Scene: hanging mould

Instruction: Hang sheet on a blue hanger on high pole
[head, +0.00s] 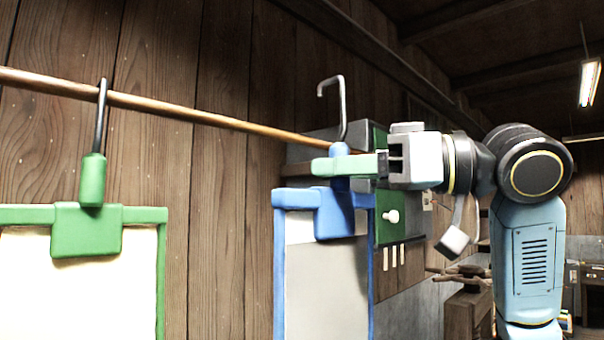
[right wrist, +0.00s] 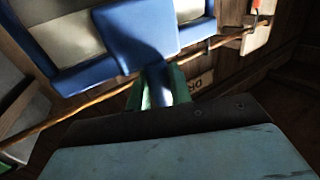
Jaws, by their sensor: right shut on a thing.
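The blue hanger (head: 342,160) has a metal hook on top and a blue frame below, with a pale sheet (head: 327,285) in the frame. My right gripper (head: 335,167) is shut on the blue neck, under the hook, and holds it upright in the air. The hook's top stands higher in the picture than the wooden pole (head: 215,119); I cannot tell whether it touches the pole. In the right wrist view the blue frame (right wrist: 135,38) and its pale sheet show past the fingers, with the pole (right wrist: 105,95) behind. My left gripper is not in view.
A green hanger (head: 90,228) with a cream sheet (head: 75,290) hangs on the pole at the left. A plank wall (head: 215,200) stands behind. A green panel (head: 390,228) with a white knob is behind the blue frame. The pole between the two hooks is bare.

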